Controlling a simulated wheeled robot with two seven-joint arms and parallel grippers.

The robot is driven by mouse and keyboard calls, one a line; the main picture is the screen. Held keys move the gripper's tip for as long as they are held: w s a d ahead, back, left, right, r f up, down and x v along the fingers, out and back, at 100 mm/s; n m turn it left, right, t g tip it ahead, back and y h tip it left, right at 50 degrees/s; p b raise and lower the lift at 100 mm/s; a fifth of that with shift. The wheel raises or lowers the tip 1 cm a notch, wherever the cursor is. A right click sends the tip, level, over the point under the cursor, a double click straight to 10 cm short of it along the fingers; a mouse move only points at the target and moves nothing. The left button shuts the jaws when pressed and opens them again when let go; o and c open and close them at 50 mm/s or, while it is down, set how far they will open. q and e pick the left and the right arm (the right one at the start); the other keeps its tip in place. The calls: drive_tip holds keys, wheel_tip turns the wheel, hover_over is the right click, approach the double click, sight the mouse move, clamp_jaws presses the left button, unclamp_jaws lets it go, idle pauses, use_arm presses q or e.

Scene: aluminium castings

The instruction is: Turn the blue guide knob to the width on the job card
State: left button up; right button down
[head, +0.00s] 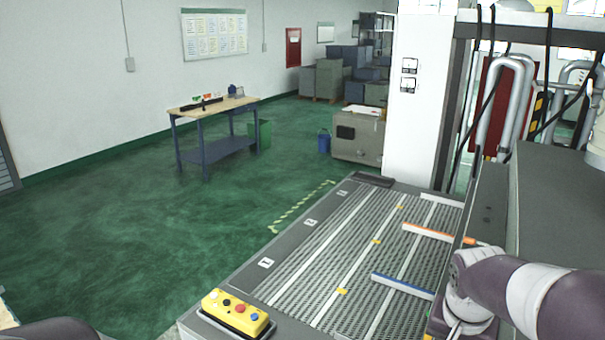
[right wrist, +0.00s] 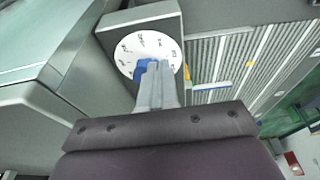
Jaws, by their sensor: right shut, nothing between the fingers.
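The blue guide knob (right wrist: 143,68) shows in the right wrist view on a round white dial (right wrist: 150,46) with dark marks around it. My right gripper (right wrist: 157,68) is shut, its grey fingertips directly in front of the knob and hiding much of it. I cannot tell whether the fingertips touch the knob. The knob and dial are not visible in the head view, where my right arm comes in from the right. A blue-edged guide bar (head: 402,286) lies across the conveyor. No readable job card shows. My left gripper is out of view.
The conveyor (head: 285,280) has number plates along its left rim and an orange-edged bar (head: 428,233) farther back. A yellow button box (head: 235,313) sits at its near left corner. A workbench (head: 212,108) stands at the back; the green floor between is clear.

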drive_tip(key=shift+s+d+f+b, duration=0.3)
drive_tip(key=shift+s+f, duration=0.15)
drive_tip(key=shift+f, duration=0.15)
drive_tip(key=shift+s+d+f+b, duration=0.3)
drive_tip(key=shift+s+f, duration=0.1)
drive_tip(key=shift+f, duration=0.2)
drive_tip(key=shift+s+a, duration=0.15)
drive_tip(key=shift+a, duration=0.2)
drive_tip(key=shift+w+a, duration=0.25)
drive_tip(key=shift+w, duration=0.4)
drive_tip(key=shift+s+d, duration=0.3)
drive_tip(key=shift+d, duration=0.1)
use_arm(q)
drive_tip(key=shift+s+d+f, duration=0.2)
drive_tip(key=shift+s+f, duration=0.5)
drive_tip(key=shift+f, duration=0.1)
